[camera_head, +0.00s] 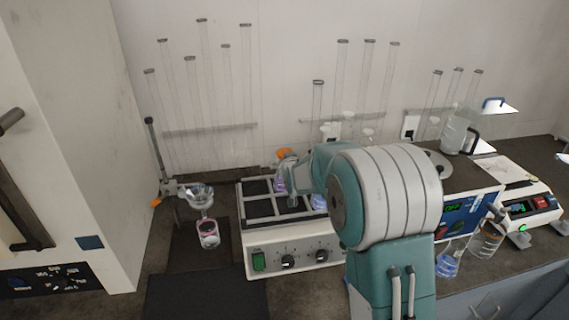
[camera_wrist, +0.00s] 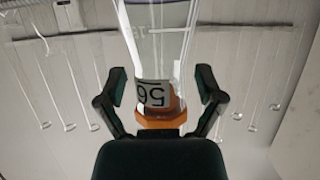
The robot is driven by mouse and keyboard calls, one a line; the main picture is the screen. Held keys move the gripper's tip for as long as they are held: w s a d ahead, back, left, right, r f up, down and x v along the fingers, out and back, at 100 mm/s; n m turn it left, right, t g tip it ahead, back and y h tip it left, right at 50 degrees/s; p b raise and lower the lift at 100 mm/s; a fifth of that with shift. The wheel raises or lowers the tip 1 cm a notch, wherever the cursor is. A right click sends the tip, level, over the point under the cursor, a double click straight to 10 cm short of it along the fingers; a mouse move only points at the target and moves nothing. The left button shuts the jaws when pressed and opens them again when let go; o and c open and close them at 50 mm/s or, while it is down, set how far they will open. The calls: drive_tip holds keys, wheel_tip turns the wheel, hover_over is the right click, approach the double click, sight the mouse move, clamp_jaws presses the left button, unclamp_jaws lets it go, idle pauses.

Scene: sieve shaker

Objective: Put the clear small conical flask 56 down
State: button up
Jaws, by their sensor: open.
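My gripper (camera_wrist: 161,85) is open, with a dark finger on each side of the flask and visible gaps between. In the head view, my gripper (camera_head: 288,162) is over the back left of the shaker's gridded tray (camera_head: 262,208), by an orange part (camera_head: 284,152). My arm hides much of this area, and I cannot tell there how the flask's base rests.
A glass vessel with pinkish contents (camera_head: 208,233) stands left of the shaker (camera_head: 295,257) below a clear funnel-like piece (camera_head: 200,197). Beakers (camera_head: 447,262) stand at the right, before a blue-panelled device (camera_head: 465,215). Tall glass tubes line the back wall. Dark bench at front left is clear.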

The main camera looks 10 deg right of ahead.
drive_tip(key=shift+r, duration=0.2)
drive_tip(key=s+r+g, duration=0.2)
drive_tip(key=s+r, duration=0.2)
drive_tip(key=s, duration=0.9)
drive_tip(key=s+r+g, duration=0.2)
drive_tip(key=s+r, duration=0.2)
drive_tip(key=s, duration=1)
drive_tip(key=s+f+g, duration=0.1)
drive_tip(key=s+g, duration=0.3)
drive_tip(key=s, duration=1.3)
drive_tip(key=shift+f, duration=0.3)
